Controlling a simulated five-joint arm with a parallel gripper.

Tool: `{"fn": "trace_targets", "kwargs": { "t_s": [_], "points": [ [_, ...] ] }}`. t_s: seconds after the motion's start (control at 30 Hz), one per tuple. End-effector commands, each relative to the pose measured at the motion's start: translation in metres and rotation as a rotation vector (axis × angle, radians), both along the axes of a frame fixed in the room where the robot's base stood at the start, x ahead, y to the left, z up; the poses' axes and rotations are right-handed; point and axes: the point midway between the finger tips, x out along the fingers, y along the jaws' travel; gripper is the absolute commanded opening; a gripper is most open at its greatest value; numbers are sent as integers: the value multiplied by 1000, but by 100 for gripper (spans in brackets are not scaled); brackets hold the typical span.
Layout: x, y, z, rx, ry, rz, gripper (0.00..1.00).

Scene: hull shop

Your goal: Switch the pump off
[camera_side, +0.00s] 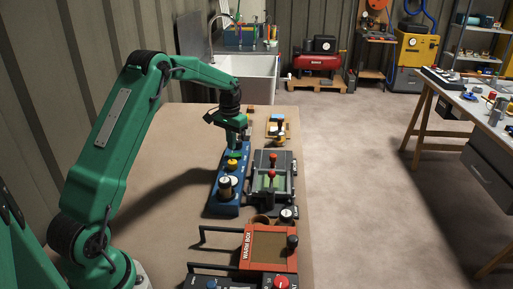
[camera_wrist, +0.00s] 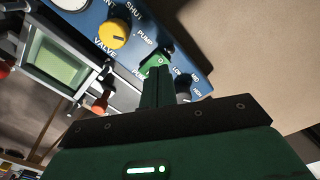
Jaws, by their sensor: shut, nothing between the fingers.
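The blue control panel (camera_side: 219,206) lies along the bench below my gripper (camera_side: 234,152). In the wrist view the panel (camera_wrist: 92,12) carries a yellow valve knob (camera_wrist: 113,34) and a green switch (camera_wrist: 151,62) beside the "PUMP" lettering. My gripper's fingers (camera_wrist: 158,72) are shut and empty, with their tips right at the green switch and hiding part of it. I cannot tell whether they touch it, or which way the switch is set. In the side view the yellow knob (camera_side: 232,164) shows just in front of my gripper, which hides the switch.
A black knob (camera_wrist: 184,88) marked low, mid and high sits close right of the fingers. A grey unit with a green window (camera_side: 270,182) and red-topped lever stands right of the panel. The orange warm box (camera_side: 285,262) is nearer. Bare bench lies left of the panel.

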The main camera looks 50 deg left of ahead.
Motion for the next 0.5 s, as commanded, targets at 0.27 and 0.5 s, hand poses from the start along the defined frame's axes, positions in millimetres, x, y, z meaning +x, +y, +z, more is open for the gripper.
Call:
{"fn": "trace_targets", "kwargs": {
  "t_s": [0.27, 0.5],
  "points": [
    [0, 0, 16, 0, -1, 0, 0],
    [0, 0, 30, 1, -2, 0, 0]
  ]
}}
